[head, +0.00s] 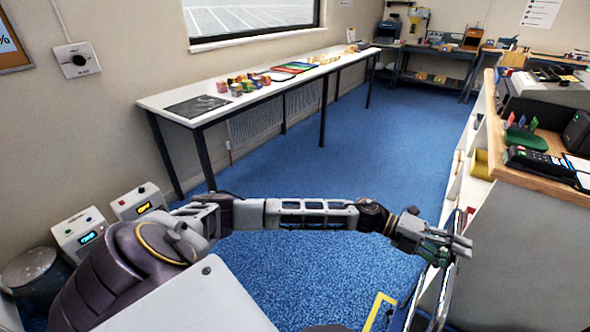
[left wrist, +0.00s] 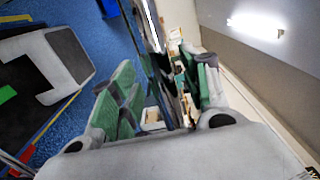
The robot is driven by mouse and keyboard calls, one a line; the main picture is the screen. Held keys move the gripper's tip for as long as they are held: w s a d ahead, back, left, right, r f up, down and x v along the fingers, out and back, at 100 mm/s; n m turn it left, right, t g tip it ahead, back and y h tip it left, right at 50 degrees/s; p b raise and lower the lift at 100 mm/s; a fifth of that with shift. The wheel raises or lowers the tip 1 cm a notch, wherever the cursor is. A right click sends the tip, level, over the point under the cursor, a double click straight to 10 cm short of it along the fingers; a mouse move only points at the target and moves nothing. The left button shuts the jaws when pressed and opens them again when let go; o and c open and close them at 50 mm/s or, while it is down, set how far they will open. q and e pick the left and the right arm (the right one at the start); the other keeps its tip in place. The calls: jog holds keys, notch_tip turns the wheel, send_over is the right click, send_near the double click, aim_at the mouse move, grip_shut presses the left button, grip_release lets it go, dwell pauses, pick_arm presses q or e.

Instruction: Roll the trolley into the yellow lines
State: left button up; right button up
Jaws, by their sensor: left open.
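My left gripper (head: 455,246) is open at the end of the stretched arm, beside the counter's left side. A thin metal frame (head: 443,290), which looks like part of the trolley, rises just under and around it. In the left wrist view a dark, shiny upright bar (left wrist: 154,35) runs between the green-padded fingers of the gripper (left wrist: 165,95); I cannot tell whether they touch it. The trolley's lower part is mostly hidden or out of frame. A yellow floor line (head: 377,310) shows in front of me, left of the frame. My right gripper is not in view.
The counter (head: 520,245) with a card terminal (head: 540,161) stands close on the right. A long white table (head: 250,93) with small boxes runs along the left wall. Two control boxes (head: 82,232) and a bin (head: 35,280) are at left. Blue floor (head: 330,160) between is clear.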

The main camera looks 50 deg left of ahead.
pick_arm(q)
jog(key=shift+a, duration=0.1)
jog(key=s+a, duration=0.2)
jog(key=a, duration=0.9)
jog(key=shift+s+a, duration=0.2)
jog(key=shift+a, duration=0.1)
dwell(0.3)
jog(key=shift+r, duration=0.1)
dwell(0.5)
